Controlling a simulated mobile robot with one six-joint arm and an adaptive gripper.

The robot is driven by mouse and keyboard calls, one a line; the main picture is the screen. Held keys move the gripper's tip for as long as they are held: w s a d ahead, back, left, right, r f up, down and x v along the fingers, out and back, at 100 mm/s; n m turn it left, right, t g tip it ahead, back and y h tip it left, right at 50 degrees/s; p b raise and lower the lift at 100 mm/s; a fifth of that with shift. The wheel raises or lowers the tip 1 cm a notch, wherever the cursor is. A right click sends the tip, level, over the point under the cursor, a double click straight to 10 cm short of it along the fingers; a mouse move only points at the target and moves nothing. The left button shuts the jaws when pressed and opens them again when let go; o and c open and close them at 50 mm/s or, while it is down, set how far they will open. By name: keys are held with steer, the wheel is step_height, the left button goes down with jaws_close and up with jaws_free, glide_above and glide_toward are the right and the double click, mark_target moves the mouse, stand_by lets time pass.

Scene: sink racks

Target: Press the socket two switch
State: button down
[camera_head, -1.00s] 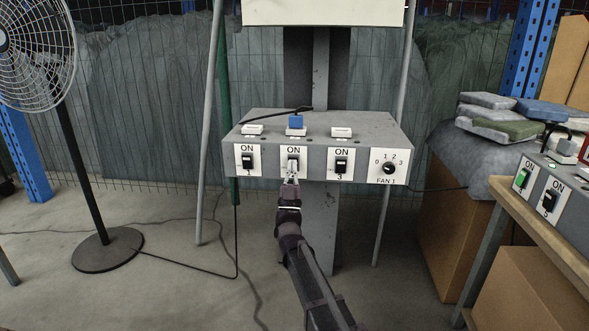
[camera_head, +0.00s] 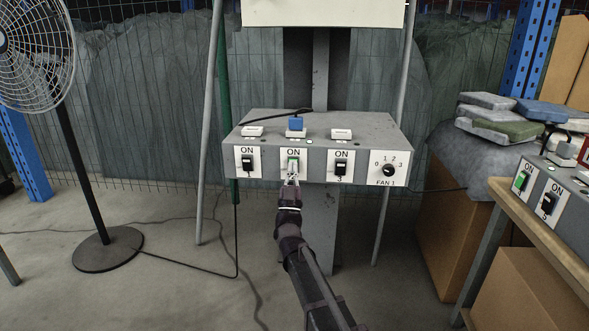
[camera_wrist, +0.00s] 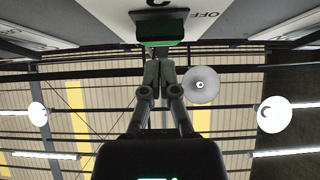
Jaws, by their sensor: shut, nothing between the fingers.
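The grey switch box (camera_head: 322,174) has numbered rocker switches on its front, each under an ON label. The middle rocker, the socket two switch (camera_head: 293,162), shows green. In the wrist view the green rocker (camera_wrist: 160,30) is at the top, by an OFF label. My gripper (camera_head: 292,179) is shut and empty, just below and in front of that switch, hiding its lower label. In the wrist view its closed fingertips (camera_wrist: 159,66) point at the rocker, close to it; I cannot tell whether they touch. Switches one (camera_head: 247,163) and three (camera_head: 341,165) look black.
A fan dial (camera_head: 388,170) is at the box's right end. A blue plug (camera_head: 296,122) with a black cord sits on top. A standing fan (camera_head: 60,90) is at left. A wooden table (camera_head: 545,235) with another switch box (camera_head: 545,193) is at right.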

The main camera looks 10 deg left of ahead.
steer(key=s+f+b, duration=0.5)
steer(key=s, duration=0.5)
steer(key=shift+s+d+f+b, duration=0.2)
steer(key=shift+s+f+b, duration=0.1)
steer(key=shift+s+b, duration=0.1)
